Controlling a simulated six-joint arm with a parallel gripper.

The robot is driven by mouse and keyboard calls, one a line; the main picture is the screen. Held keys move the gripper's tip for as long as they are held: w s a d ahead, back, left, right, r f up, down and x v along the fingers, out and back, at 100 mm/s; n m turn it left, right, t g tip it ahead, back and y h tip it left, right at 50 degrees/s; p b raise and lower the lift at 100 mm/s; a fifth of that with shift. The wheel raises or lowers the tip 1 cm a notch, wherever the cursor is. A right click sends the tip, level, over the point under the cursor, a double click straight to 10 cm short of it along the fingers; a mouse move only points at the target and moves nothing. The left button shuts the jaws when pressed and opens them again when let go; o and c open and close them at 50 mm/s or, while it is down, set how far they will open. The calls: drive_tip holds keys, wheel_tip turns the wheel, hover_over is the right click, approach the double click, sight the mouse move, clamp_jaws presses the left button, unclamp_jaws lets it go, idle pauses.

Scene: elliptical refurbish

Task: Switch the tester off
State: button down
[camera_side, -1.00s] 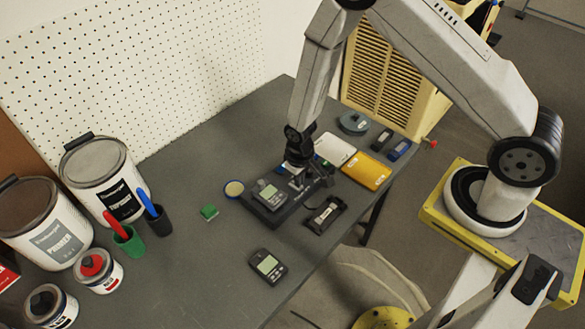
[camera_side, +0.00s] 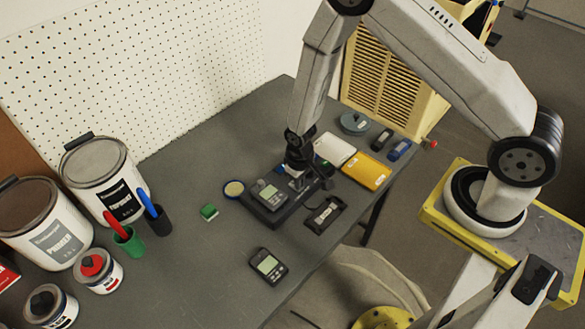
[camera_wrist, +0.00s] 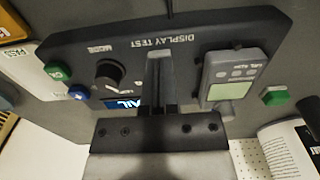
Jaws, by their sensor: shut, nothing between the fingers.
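The tester is a dark slab (camera_side: 283,212) on the bench in the side view. In the wrist view, the tester (camera_wrist: 215,35) shows the words DISPLAY TEST, a round black MODE knob (camera_wrist: 109,73) and a blue display (camera_wrist: 122,103) reading partly "AIL". My gripper (camera_wrist: 158,58) is shut and empty, over the tester between knob and meter, covering part of the display. Contact cannot be told.
A white tray (camera_side: 334,147) and a yellow tray (camera_side: 367,171) lie beyond the tester. A black part (camera_side: 325,214) lies to its right. Another meter (camera_side: 268,265) lies in front, and a green block (camera_side: 209,212) to the left. Paint cans (camera_side: 97,178) stand far left.

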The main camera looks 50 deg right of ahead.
drive_tip(key=shift+r, duration=3.45)
drive_tip(key=s+d+r+t, duration=0.1)
drive_tip(key=s+r, duration=0.3)
drive_tip(key=r, duration=0.4)
drive_tip(key=s+d+r+t, duration=0.1)
drive_tip(key=s+d+r, duration=0.2)
drive_tip(key=r, duration=0.6)
drive_tip(key=shift+s+t, duration=0.3)
drive_tip(key=shift+s, duration=0.85)
